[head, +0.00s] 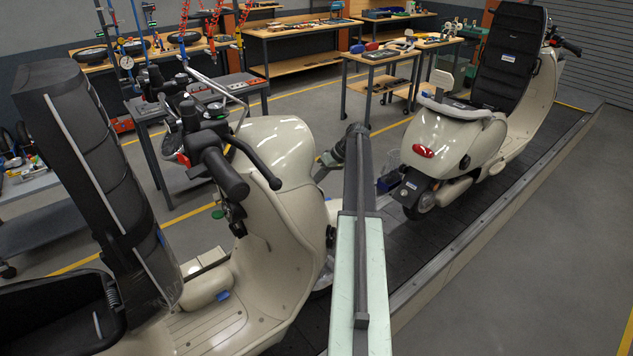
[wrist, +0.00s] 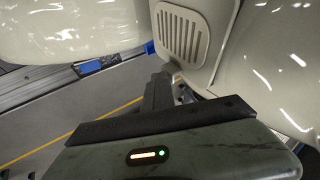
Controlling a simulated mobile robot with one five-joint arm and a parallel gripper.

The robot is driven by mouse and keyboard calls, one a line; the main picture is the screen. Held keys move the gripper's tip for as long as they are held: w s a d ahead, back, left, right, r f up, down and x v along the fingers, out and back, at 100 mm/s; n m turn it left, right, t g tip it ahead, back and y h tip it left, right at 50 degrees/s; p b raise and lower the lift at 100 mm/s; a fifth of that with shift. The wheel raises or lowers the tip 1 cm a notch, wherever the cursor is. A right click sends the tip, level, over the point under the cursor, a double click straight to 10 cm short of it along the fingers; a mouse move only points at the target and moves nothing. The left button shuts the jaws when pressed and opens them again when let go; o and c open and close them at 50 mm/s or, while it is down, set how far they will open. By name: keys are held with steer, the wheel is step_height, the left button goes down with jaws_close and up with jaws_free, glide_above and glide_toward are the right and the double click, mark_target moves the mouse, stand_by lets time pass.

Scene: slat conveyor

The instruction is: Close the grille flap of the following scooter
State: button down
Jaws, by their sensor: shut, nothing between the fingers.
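The following scooter (head: 285,160) is the cream one at the near left in the head view. Its grille flap (wrist: 182,36), a cream panel with dark slots, shows at the top of the wrist view. A dark seam runs along the flap's right side; I cannot tell how far the flap stands open. In the head view the flap is hidden behind the front shield. My gripper (wrist: 164,78) is shut and empty, its tip close below the flap's lower edge; whether they touch is unclear. In the head view, my gripper end (head: 325,162) is at the scooter's front.
A second cream scooter (head: 455,145) stands ahead on the slat conveyor (head: 405,235). The conveyor's metal edge (head: 480,218) runs along the right, with clear floor beyond. Workbenches (head: 300,40) with tools stand behind. Handlebars (head: 225,175) rise at the near left.

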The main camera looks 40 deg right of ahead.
steer(key=s+d+r+p, duration=0.4)
steer(key=d+r+p, duration=0.3)
steer(key=r+p, duration=0.1)
steer(key=shift+s+d+r, duration=0.3)
steer(key=shift+d, duration=0.1)
steer(key=shift+f, duration=0.1)
